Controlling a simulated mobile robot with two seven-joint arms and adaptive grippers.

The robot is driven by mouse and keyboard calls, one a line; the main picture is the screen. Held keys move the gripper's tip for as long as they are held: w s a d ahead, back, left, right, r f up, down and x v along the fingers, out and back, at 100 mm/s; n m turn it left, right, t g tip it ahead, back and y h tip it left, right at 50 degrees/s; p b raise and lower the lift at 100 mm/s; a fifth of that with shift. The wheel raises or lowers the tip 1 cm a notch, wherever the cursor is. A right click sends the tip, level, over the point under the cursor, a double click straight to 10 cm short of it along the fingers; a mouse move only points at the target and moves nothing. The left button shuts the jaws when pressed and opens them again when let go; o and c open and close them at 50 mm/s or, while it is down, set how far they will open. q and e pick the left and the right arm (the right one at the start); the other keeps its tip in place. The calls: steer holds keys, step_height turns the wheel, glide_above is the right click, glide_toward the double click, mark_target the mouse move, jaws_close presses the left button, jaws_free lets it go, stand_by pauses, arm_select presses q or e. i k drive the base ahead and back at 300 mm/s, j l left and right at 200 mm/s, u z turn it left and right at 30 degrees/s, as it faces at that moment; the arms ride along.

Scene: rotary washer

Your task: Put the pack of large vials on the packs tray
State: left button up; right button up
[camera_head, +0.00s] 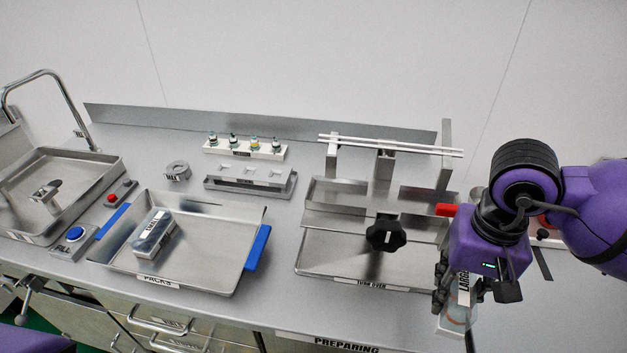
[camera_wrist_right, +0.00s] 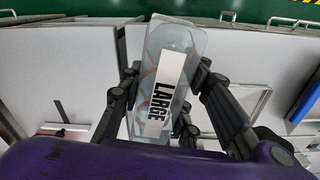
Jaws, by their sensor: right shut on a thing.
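The pack of large vials (camera_head: 457,318) is a clear-topped pack with a white label reading LARGE. It also shows in the right wrist view (camera_wrist_right: 172,45), between the dark fingers. My right gripper (camera_head: 446,290) is shut on it at the right front of the bench, right of the turn-over station. The packs tray (camera_head: 215,255) is a shallow metal tray with blue handles and a PACKS label, at the left front of the bench. It is well left of the gripper. My left gripper is not in view.
A pack labelled SMALL (camera_head: 153,235) lies in the left part of the tray; its right part is bare. The turn-over station (camera_head: 350,262) with a black knob (camera_head: 386,235) stands between tray and gripper. A vial rack (camera_head: 245,150) is behind; a sink (camera_head: 60,195) is left.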

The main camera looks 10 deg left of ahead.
mark_target(218, 252)
steer(key=k, duration=0.55)
steer(key=k+u, duration=0.1)
steer(key=u, duration=1.2)
steer(key=i+u, duration=0.4)
steer(key=i, duration=0.25)
